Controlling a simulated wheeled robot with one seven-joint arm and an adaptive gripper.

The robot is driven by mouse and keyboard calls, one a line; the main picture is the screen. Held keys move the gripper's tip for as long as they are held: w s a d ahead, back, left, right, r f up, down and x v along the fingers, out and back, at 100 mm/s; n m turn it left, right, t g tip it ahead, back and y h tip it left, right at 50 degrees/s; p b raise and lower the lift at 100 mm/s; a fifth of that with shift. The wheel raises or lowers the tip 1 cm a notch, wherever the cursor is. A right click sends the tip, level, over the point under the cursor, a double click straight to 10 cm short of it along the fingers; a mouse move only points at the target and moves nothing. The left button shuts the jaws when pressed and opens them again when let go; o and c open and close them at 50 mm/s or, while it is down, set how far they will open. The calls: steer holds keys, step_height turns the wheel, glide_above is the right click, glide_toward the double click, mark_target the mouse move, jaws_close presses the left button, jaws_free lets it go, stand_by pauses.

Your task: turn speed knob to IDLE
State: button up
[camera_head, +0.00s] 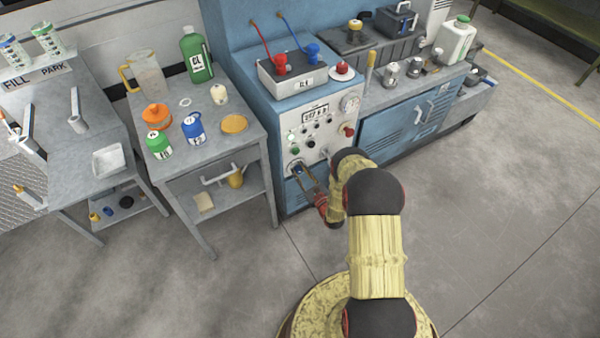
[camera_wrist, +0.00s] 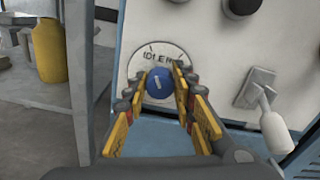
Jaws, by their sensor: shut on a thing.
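The blue speed knob (camera_wrist: 160,84) sits on the front panel, in front of a white round dial plate (camera_wrist: 158,56) marked IDLE at its top. A pale pointer line shows on the knob, close to upright and tilted slightly. My gripper (camera_wrist: 162,88) is shut on the knob, with its yellow finger pads on the knob's left and right sides. In the head view my gripper (camera_head: 304,176) reaches the lower left of the control panel (camera_head: 320,128), and the knob (camera_head: 298,169) shows between its fingers. The lower part of the dial is hidden.
A toggle lever (camera_wrist: 270,115) with a white handle stands right of the knob. Dark knobs (camera_wrist: 240,6) sit above. A grey cart (camera_head: 200,155) with bottles stands left of the panel. The floor in front is clear.

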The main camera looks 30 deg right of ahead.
stand_by(0.4)
steer(key=o, duration=1)
steer(key=shift+o, duration=0.8)
steer(key=shift+s, duration=0.1)
steer(key=s, duration=1.1)
steer(key=shift+s+d, duration=0.2)
steer(key=shift+s, duration=0.2)
